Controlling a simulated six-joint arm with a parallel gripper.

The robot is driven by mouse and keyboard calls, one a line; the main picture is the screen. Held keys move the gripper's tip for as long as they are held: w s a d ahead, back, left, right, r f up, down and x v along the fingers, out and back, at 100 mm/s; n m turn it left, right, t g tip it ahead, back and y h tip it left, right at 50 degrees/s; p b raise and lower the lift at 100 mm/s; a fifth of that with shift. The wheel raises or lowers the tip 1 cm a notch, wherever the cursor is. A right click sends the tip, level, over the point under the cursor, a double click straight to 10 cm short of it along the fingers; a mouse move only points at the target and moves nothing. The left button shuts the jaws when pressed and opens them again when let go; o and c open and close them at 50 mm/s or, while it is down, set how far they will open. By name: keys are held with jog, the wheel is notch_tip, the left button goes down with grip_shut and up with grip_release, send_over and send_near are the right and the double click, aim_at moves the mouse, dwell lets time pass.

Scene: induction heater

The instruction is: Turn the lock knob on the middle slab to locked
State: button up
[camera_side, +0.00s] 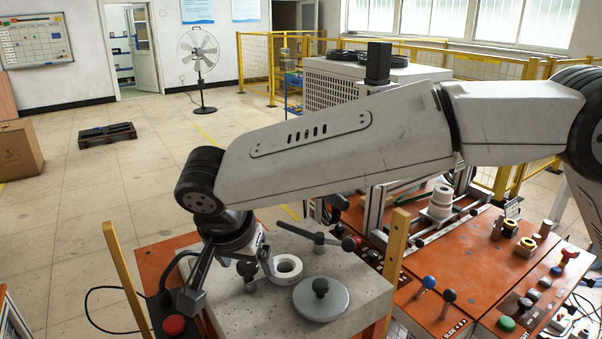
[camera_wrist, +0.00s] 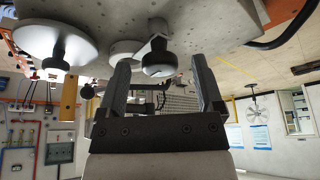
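The slab (camera_side: 350,305) is a grey speckled block on an orange table; it also shows upside down in the wrist view (camera_wrist: 200,25). A black round knob (camera_side: 247,271) on a small metal mount stands on it, close under my gripper (camera_side: 242,262). In the wrist view this knob (camera_wrist: 158,62) appears between the two fingertips of my gripper (camera_wrist: 160,64), with a gap on each side. My gripper is open and empty. Whether the fingertips reach down around the knob, and the knob's lock marking, I cannot tell.
A white ring (camera_side: 287,267) and a grey disc with a black knob (camera_side: 321,300) stand right of the gripper. A black lever handle (camera_side: 318,238) lies behind. Yellow posts (camera_side: 396,245) flank the slab. A red button (camera_side: 174,325) is at front left.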

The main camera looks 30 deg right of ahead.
jog(key=shift+r, duration=0.1)
jog(key=v, duration=0.7)
jog(key=shift+s+r, duration=0.15)
jog(key=shift+r, duration=0.15)
dwell(0.5)
